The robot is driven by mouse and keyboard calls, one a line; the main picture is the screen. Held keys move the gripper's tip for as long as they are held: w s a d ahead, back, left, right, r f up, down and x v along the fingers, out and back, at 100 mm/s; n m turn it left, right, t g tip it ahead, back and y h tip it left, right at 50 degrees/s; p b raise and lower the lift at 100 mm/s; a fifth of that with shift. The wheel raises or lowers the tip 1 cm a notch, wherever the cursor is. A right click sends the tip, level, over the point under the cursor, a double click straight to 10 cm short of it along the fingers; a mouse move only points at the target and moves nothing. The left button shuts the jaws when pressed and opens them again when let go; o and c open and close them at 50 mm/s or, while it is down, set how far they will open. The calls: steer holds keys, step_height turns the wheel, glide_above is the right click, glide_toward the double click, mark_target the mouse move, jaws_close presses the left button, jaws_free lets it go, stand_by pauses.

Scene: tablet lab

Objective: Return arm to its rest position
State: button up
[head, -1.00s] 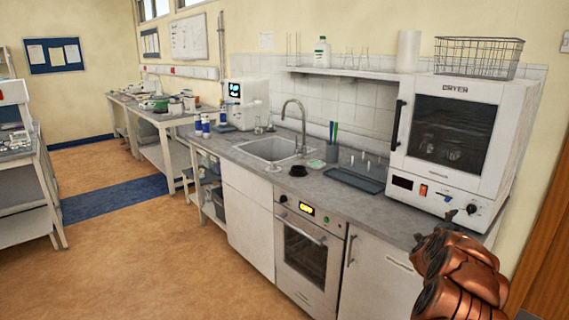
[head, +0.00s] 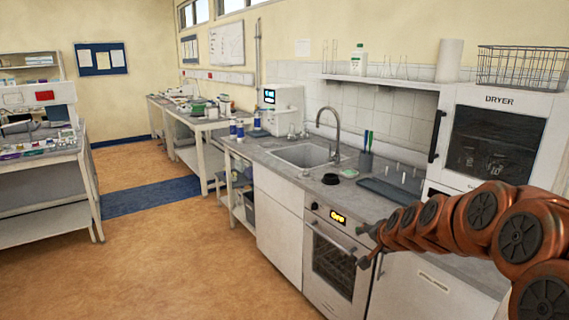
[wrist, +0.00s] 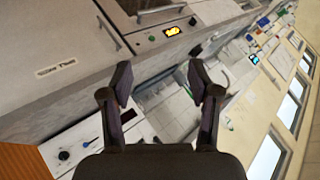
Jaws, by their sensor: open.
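My arm, copper-coloured, reaches in from the lower right of the head view. My gripper (head: 366,246) is at its end, in front of the counter and near the oven's upper right corner in the picture. In the wrist view my gripper (wrist: 158,80) shows two dark fingers spread apart. Nothing is between the fingers; the counter and sink area show behind them. The view from the wrist is tilted.
The oven (head: 332,262) is below. A white bench (head: 40,190) stands at the left. The brown floor (head: 190,265) between is clear.

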steer(key=s+a+f+n+g+y, duration=0.1)
steer(key=s+a+n+g, duration=0.25)
steer(key=s, duration=0.75)
steer(key=s+a+n+g, duration=0.25)
steer(key=s+a, duration=0.25)
steer(key=s, duration=0.7)
steer(key=s+d+f+n+g+h, duration=0.1)
steer(key=s+g, duration=0.2)
steer(key=s, duration=1)
steer(key=s+d+f+n+g+h, duration=0.1)
steer(key=s+g, duration=0.1)
steer(key=s, duration=1.1)
steer(key=shift+d+f+g, duration=0.15)
steer(key=shift+d+g, duration=0.15)
steer(key=shift+g, duration=0.1)
